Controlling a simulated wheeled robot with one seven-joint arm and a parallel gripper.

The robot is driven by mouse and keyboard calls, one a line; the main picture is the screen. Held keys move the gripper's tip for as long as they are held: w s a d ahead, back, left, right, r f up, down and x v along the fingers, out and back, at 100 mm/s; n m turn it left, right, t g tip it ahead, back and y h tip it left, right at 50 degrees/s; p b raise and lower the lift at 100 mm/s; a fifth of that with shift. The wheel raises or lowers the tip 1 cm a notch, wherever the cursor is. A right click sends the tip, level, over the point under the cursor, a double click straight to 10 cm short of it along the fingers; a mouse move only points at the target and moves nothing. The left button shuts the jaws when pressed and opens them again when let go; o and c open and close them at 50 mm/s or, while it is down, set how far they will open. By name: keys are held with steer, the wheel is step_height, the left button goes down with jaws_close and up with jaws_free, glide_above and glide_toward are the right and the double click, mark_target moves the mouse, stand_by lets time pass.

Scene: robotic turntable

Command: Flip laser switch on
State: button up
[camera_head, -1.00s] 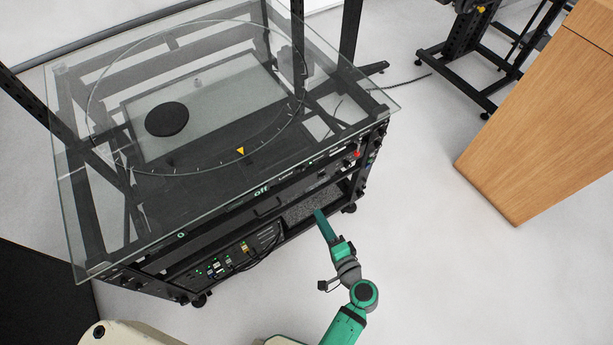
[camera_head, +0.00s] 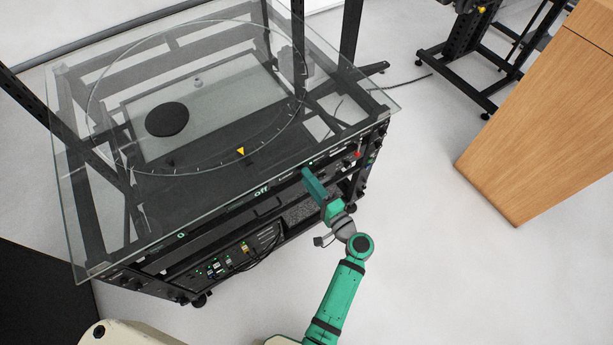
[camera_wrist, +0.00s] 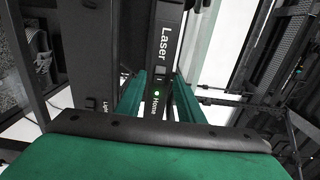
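The laser switch (camera_wrist: 159,70) is a small grey rocker on a dark panel strip, beside the white word "Laser" in the wrist view. I cannot tell its on or off position. A lit green dot and the word "Home" (camera_wrist: 156,108) lie nearer to me on the same strip. In the head view my gripper (camera_head: 308,178) is at the front edge of the turntable unit (camera_head: 290,187); the switch is too small or hidden there.
A glass top (camera_head: 80,225) with a black disc (camera_head: 167,119) covers the unit and overhangs close to my gripper. A red button (camera_head: 357,154) sits on the panel to the right. A wooden block (camera_head: 540,120) stands at right, with clear floor between.

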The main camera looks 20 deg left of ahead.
steer(key=shift+x, duration=0.85)
jaws_close()
